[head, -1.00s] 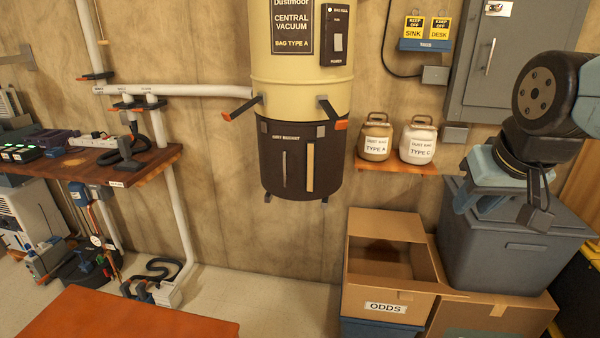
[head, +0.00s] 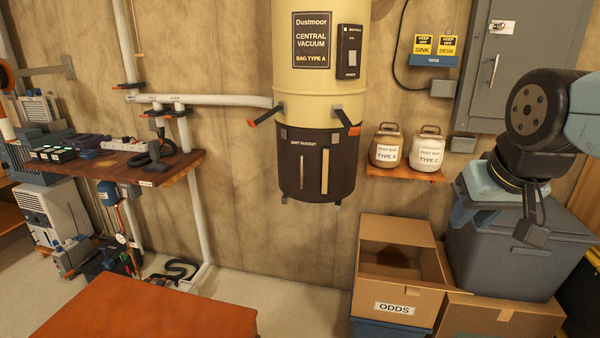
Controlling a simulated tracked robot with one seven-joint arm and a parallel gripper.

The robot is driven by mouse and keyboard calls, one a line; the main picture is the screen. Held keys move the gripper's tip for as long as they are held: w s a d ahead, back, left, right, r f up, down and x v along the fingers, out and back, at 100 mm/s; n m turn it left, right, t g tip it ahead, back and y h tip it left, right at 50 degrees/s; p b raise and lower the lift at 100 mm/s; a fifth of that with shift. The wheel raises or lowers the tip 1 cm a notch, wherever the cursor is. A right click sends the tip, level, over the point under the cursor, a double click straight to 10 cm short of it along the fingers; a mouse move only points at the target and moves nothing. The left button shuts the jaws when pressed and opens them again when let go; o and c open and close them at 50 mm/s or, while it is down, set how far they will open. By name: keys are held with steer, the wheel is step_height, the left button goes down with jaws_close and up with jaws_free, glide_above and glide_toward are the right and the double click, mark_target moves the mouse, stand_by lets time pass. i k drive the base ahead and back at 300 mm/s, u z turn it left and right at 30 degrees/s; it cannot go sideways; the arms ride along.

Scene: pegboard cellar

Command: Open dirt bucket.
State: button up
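The dirt bucket (head: 316,180) is the dark brown bottom section of the cream central vacuum (head: 320,98) on the wall. It sits right up under the cream body, with a pale vertical strip and a darker one on its front. A left latch lever (head: 264,116) and a right latch lever (head: 347,121), both with orange tips, stick out at the seam. My gripper (head: 490,210) hangs at the right in front of a grey bin, well apart from the bucket. Its fingers are not clear enough to tell open from shut, and I see nothing held.
A small shelf with two dust bag jars (head: 407,147) is right of the bucket. An open ODDS carton (head: 392,290) and a grey lidded bin (head: 520,245) stand below right. An orange-red tabletop (head: 150,305) is at front left. The floor under the bucket is clear.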

mark_target(314, 165)
steer(key=i, duration=0.85)
steer(key=z, duration=0.05)
